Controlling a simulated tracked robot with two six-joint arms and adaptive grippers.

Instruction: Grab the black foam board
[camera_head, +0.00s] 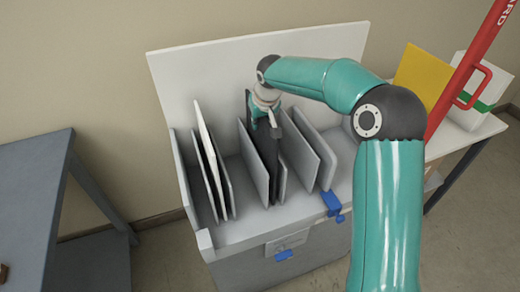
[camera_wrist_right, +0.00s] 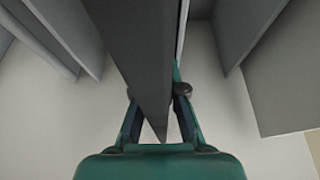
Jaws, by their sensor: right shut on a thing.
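The black foam board (camera_head: 268,155) stands upright among grey panels in a white open-topped rack (camera_head: 216,62). My right gripper (camera_head: 265,115) reaches down from above and is shut on the board's upper part. In the right wrist view the dark board (camera_wrist_right: 147,50) runs between the two fingers of the right gripper (camera_wrist_right: 160,105), its edge pointing toward the palm. The board's lower part is partly hidden by neighbouring panels. My left gripper is not in view.
A white panel (camera_head: 207,145) leans at the rack's left, with grey panels beside it. More grey panels (camera_head: 320,150) stand close on the right. Blue clamps (camera_head: 331,202) sit at the front edge. A grey table (camera_head: 35,175) is at left; a yellow board (camera_head: 421,75) and a red bar (camera_head: 470,65) are at right.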

